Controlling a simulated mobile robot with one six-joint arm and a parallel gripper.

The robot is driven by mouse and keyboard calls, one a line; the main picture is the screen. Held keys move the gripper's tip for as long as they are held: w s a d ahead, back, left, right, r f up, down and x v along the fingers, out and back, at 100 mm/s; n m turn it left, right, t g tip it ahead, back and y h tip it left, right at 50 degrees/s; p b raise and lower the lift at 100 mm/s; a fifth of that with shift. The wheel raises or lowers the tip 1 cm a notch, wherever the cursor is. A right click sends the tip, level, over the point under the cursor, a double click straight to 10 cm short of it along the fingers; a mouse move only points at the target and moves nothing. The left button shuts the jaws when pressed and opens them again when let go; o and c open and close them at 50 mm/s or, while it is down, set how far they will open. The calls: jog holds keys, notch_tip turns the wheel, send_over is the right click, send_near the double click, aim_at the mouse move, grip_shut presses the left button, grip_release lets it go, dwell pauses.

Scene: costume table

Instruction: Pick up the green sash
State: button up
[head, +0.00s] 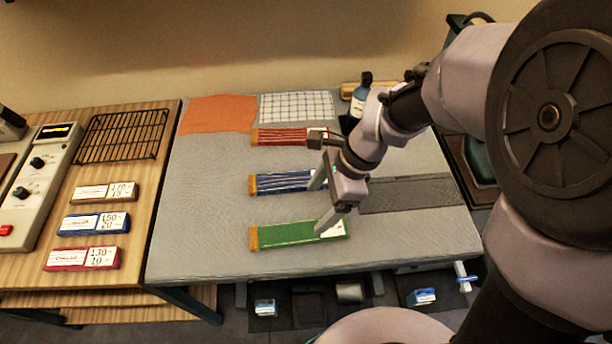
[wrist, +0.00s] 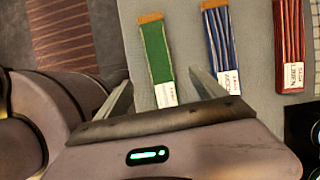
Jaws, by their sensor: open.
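The green sash (head: 288,234) lies flat at the front of the grey table, with an orange-brown end at the left and a white label at the right. It also shows in the wrist view (wrist: 157,55), running away from between my fingers. My gripper (head: 322,202) is open and empty above the right part of the sash. In the wrist view my gripper (wrist: 160,88) has a finger on each side of the sash's labelled end. I cannot tell the exact height above it.
A blue sash (head: 280,183) and a red sash (head: 280,137) lie behind, parallel to the green one. An orange cloth (head: 217,113), a checked cloth (head: 297,106) and a dark bottle (head: 360,98) are at the back. A wooden side table (head: 150,150) with small boxes stands left.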

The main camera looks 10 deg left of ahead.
jog(key=b, duration=0.2)
send_over(299, 231)
jog(key=d, duration=0.2)
jog(key=f, duration=0.5)
jog(key=shift+w+f, duration=0.4)
jog(key=b+x, duration=0.2)
jog(key=x, duration=0.1)
jog(key=b+x, duration=0.1)
jog(key=x, duration=0.1)
jog(key=shift+s+d+f, duration=0.1)
jog(key=shift+d, duration=0.3)
jog(key=shift+a+f+b, duration=0.15)
jog(key=shift+f+b, duration=0.15)
jog(key=shift+b, duration=0.05)
jog(key=shift+r, duration=0.2)
jog(key=shift+c, duration=0.2)
jog(key=c, duration=1.5)
